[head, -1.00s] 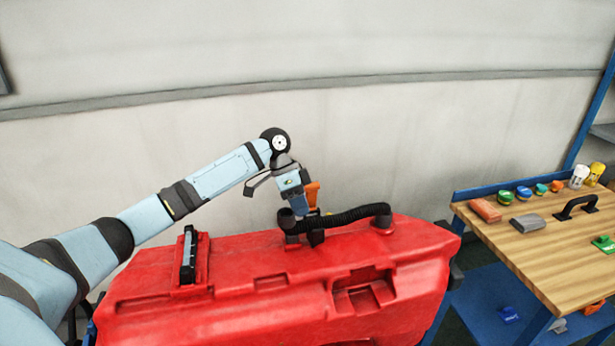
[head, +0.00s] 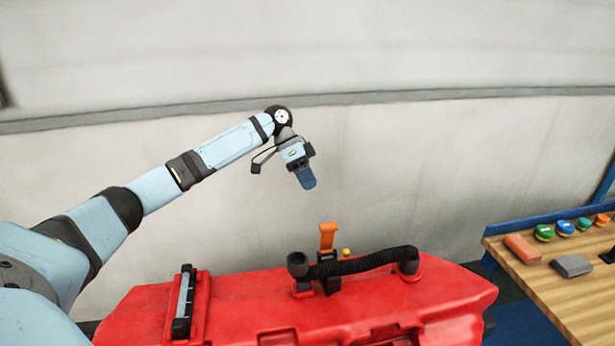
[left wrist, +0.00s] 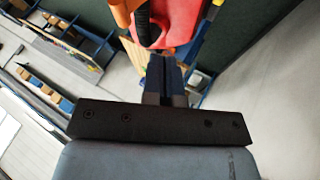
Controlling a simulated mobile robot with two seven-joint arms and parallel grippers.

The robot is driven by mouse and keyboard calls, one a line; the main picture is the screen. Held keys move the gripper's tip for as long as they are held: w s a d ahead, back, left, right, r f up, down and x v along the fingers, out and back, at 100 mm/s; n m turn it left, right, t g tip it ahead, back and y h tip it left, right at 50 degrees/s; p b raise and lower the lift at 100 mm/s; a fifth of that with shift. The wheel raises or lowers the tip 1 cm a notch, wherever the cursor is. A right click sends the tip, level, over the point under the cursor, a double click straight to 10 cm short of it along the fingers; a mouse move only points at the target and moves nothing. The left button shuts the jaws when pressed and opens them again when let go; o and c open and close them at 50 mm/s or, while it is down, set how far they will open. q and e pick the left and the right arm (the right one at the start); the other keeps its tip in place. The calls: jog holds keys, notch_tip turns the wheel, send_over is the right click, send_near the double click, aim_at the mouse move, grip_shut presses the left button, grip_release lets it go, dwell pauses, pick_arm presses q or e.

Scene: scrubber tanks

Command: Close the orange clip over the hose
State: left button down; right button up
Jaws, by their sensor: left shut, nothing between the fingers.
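The orange clip (head: 328,235) stands upright, open, above its black holder near the left end of the hose. The black ribbed hose (head: 362,262) lies along the top of the red tank (head: 240,303). My left gripper (head: 308,180) is shut and empty, in the air above and slightly left of the clip, clear of it. In the left wrist view the shut fingers (left wrist: 163,72) point toward the tank, with the orange clip (left wrist: 122,12) and hose (left wrist: 146,30) at the top edge. My right gripper is in neither view.
A black-and-grey latch (head: 184,300) sits on the tank's left part. A wooden workbench (head: 560,285) with coloured knobs and blocks stands at the right. A pale wall is behind; the air around my gripper is free.

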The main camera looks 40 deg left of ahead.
aim_at(327, 239)
pick_arm(q)
jog(key=s+d+f+p, duration=0.2)
jog(key=d+f, duration=0.3)
jog(key=d, duration=0.2)
jog(key=shift+s+f, duration=0.3)
